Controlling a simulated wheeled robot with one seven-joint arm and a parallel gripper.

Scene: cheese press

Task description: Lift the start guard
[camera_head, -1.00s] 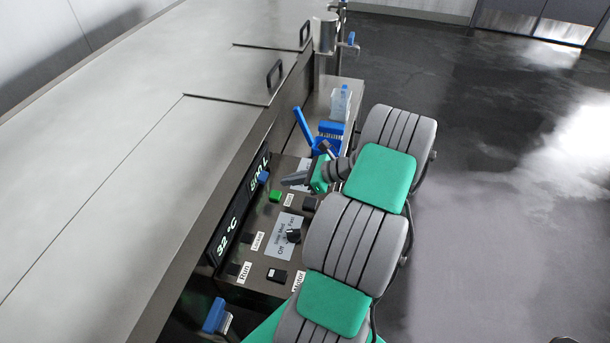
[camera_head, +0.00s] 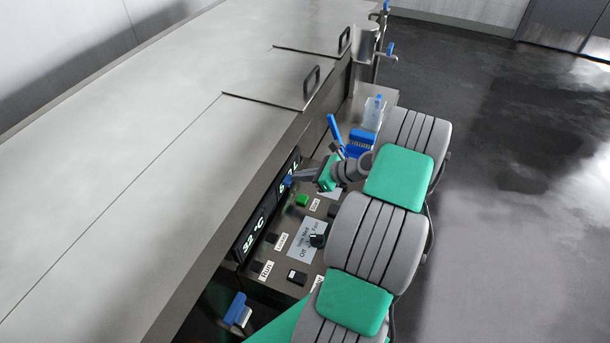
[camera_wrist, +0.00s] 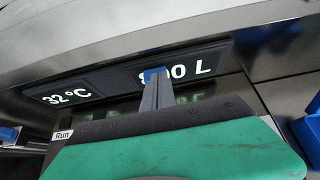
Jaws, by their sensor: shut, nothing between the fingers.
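My gripper (camera_head: 290,181) is shut and empty, its blue fingertips close together just in front of the lit display on the panel's upright face. In the wrist view, the fingertips (camera_wrist: 154,75) overlap the "800 L" reading. A green block (camera_head: 302,200) on the sloping control panel (camera_head: 276,283) lies just below and right of the fingertips in the head view, apart from them. It may be the start guard; the small label beside it is too blurred to read. The green block is not clearly visible in the wrist view.
The display (camera_head: 252,236) reads 32 °C. A knob (camera_head: 318,240), black switches (camera_head: 297,277) and labels share the panel. A blue lever-like object (camera_head: 335,130) and a clear bottle (camera_head: 373,112) stand beyond. The large steel lid (camera_head: 130,170) fills the left.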

